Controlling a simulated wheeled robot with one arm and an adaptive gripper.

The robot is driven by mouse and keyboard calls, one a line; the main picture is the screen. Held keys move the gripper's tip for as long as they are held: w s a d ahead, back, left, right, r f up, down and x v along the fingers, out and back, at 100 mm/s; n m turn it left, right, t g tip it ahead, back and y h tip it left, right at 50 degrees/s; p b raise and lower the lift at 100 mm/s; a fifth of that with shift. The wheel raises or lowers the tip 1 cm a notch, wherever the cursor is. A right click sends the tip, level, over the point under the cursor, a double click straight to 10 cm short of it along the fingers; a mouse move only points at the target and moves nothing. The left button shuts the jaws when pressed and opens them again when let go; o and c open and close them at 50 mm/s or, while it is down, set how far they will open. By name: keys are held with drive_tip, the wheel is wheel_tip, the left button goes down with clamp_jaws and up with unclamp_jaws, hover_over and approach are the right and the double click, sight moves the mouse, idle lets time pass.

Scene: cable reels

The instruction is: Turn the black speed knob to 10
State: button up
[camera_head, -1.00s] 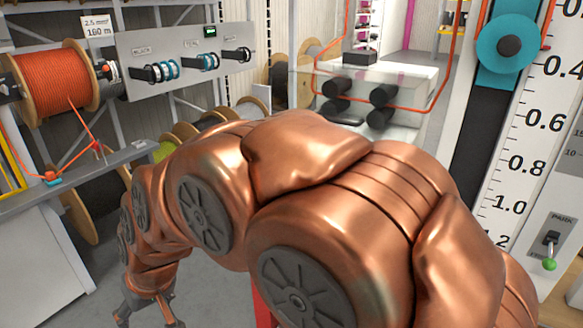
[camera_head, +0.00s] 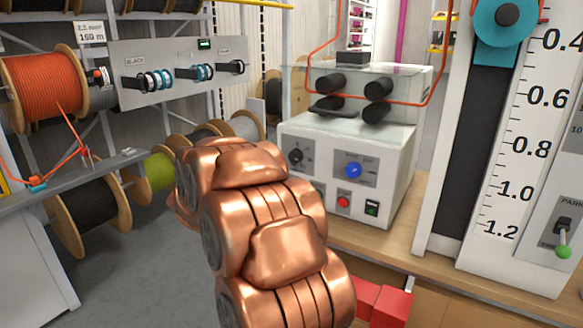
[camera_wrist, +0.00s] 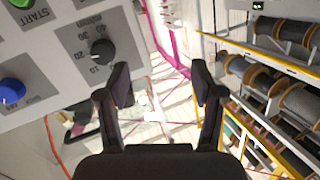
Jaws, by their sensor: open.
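The black speed knob (camera_head: 296,155) is on the upper left of the white machine's front panel. In the wrist view the knob (camera_wrist: 101,52) sits on a grey plate with 10, 20, 30 and 40 around it. I cannot clearly tell which number its pointer faces. My gripper (camera_wrist: 163,83) is open and empty in the wrist view. The knob is up and left of the gap between the fingers, just beyond the left fingertip in the picture, and appears untouched. In the head view my gripper is hidden behind my copper arm.
The white machine (camera_head: 400,165) also carries a blue knob (camera_head: 353,170), a red button (camera_head: 343,202) and a green START button (camera_head: 371,208). An orange cable runs past black rollers (camera_head: 378,88) on top. Red blocks (camera_head: 385,305) lie at the bench front. Cable reels stand left.

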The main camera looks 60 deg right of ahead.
sight(293, 158)
drive_tip(key=shift+s+d+f+m+g+h, duration=0.15)
drive_tip(key=shift+s+d+m+g+h, duration=0.5)
drive_tip(key=shift+d, duration=1.5)
drive_tip(key=shift+s+d+f+m+g+h, duration=0.15)
drive_tip(key=shift+s+d+g, duration=0.6)
drive_tip(key=shift+s+d, duration=0.95)
drive_tip(key=shift+s+d+f+m+g+h, duration=0.25)
drive_tip(key=shift+s+d+m+g, duration=0.35)
drive_tip(key=shift+d, duration=1.95)
drive_tip(key=shift+r, duration=0.1)
drive_tip(key=c, duration=1.1)
